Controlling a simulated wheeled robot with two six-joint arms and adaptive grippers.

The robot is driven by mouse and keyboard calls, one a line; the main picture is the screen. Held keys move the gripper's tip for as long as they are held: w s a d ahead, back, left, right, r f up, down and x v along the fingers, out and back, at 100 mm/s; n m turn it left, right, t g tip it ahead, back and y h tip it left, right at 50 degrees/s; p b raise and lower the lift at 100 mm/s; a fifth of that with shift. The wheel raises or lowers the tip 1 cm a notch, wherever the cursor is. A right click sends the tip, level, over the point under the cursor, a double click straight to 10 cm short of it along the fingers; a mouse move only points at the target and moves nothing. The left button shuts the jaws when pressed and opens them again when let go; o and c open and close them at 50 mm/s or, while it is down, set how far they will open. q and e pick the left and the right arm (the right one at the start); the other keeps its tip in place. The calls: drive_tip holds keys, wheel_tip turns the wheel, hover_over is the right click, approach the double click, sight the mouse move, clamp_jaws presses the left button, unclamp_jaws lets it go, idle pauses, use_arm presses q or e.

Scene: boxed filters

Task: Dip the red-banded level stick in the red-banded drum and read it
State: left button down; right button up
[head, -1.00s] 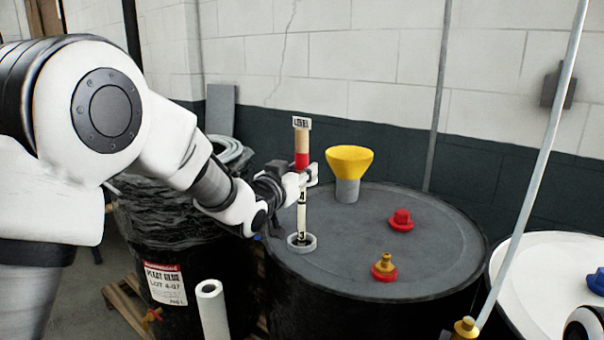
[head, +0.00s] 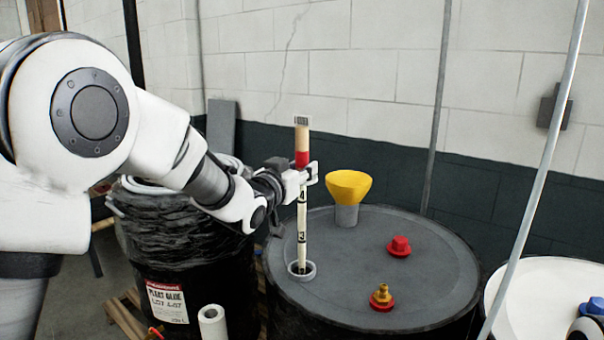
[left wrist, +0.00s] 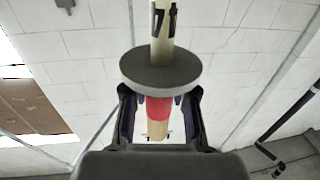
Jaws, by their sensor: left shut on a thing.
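The level stick (head: 302,215) is pale, with black number marks, a red band and a wooden top end with a small white tag. It stands about upright, its lower part inside the grey ring opening (head: 301,270) of the dark drum lid (head: 350,285); its lower end is hidden. Marks 4 and 3 show above the ring. My left gripper (head: 308,175) is shut on the stick around the red band. In the left wrist view my left gripper (left wrist: 158,98) grips the stick beside a grey disc (left wrist: 160,66) around it. My right gripper is out of view.
A yellow funnel (head: 349,187), a red cap (head: 399,246) and a brass fitting with a red base (head: 381,298) stand on the lid. A white-topped drum (head: 530,290) is at right, crossed by a slanting pale pole (head: 535,165). A labelled black drum (head: 185,275) is at left.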

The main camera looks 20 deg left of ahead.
sight(301, 120)
use_arm(q)
drive_tip(key=shift+r, duration=0.6)
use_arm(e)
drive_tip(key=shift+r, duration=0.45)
use_arm(q)
wheel_tip(301, 120, up, 9)
drive_tip(key=p, duration=0.6)
drive_tip(key=shift+p, duration=0.4)
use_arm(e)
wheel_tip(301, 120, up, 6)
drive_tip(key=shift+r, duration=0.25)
